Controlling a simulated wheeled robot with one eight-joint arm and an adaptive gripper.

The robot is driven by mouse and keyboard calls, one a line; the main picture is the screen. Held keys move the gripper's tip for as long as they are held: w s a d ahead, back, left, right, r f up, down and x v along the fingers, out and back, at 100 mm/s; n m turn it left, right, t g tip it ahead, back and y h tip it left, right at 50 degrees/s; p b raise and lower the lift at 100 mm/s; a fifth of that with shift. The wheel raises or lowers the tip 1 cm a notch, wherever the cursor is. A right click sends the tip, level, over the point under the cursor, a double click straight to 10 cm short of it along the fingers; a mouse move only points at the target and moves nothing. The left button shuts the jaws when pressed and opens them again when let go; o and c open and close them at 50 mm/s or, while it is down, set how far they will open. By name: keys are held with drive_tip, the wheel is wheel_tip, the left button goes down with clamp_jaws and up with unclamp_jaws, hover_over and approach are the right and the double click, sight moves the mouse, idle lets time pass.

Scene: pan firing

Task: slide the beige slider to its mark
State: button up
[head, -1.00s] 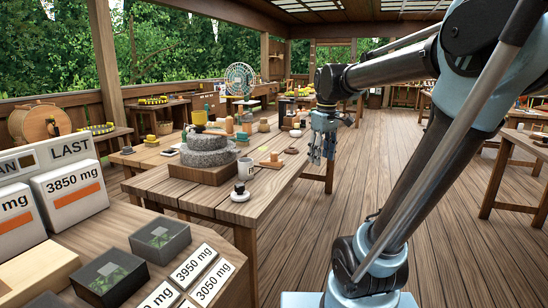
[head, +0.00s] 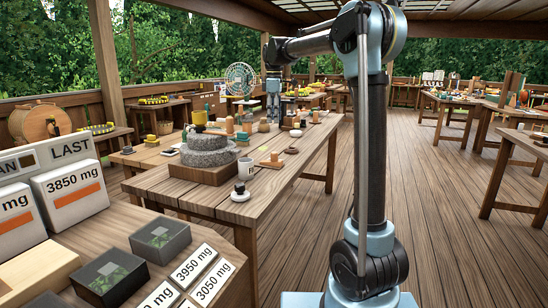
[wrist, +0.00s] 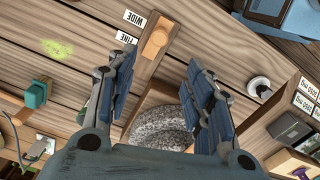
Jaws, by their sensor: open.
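The beige slider (wrist: 155,44) is a small block on a narrow wooden track (wrist: 140,75) in the wrist view. Labels reading WIDE (wrist: 134,18) and FINE (wrist: 125,37) lie beside the track's left side. In the head view the slider (head: 273,157) looks like a small peg on a board on the long table, right of the mug. My gripper (wrist: 162,60) is open and empty, its blue fingers spread to either side of the track in the picture. The slider appears just past the fingertips, apart from them. In the head view my gripper (head: 273,108) hangs over the table's far part.
The grey millstone (head: 208,150) on its wooden base stands left of the white mug (head: 245,168); the stone (wrist: 158,125) also shows between the fingers. A black-knobbed white piece (head: 240,193) stands at the near edge. A yellow-green smudge (wrist: 57,48) marks bare planks.

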sight(273, 154)
wheel_tip(273, 154, down, 17)
drive_tip(key=shift+w+a+f, duration=0.1)
drive_tip(key=shift+f, duration=0.1)
idle(0.5)
drive_tip(key=shift+a, duration=0.1)
clamp_jaws()
